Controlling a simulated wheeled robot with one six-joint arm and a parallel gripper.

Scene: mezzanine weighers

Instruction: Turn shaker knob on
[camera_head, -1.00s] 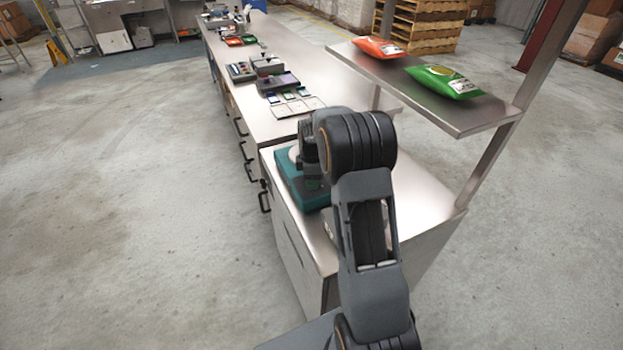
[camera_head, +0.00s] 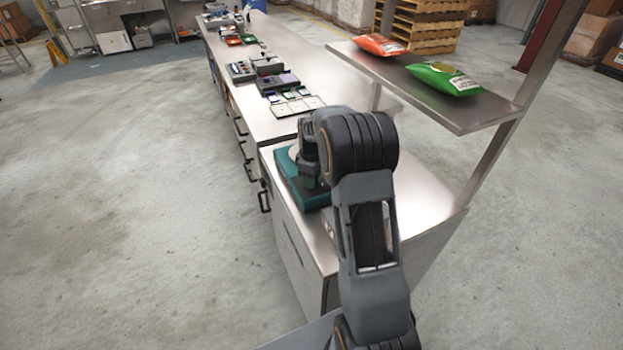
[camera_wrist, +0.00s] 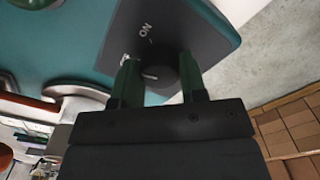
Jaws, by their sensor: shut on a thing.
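The shaker (camera_head: 292,183) is a teal box on the near end of the steel bench, partly hidden behind my arm in the head view. In the wrist view its teal body (camera_wrist: 60,50) carries a dark panel (camera_wrist: 190,28) with an "ON" marking. The round black knob (camera_wrist: 158,75) sits on that panel. My gripper (camera_wrist: 160,80) has its two green fingers on either side of the knob and is shut on it. The knob's pointer is hard to make out. In the head view the fingertips and knob are hidden by my arm.
The steel bench (camera_head: 405,205) is clear right of the shaker. Scales and small trays (camera_head: 298,106) stand farther along it. A raised shelf (camera_head: 470,118) on the right holds a green bag (camera_head: 443,79) and an orange bag (camera_head: 380,45). Open floor lies left.

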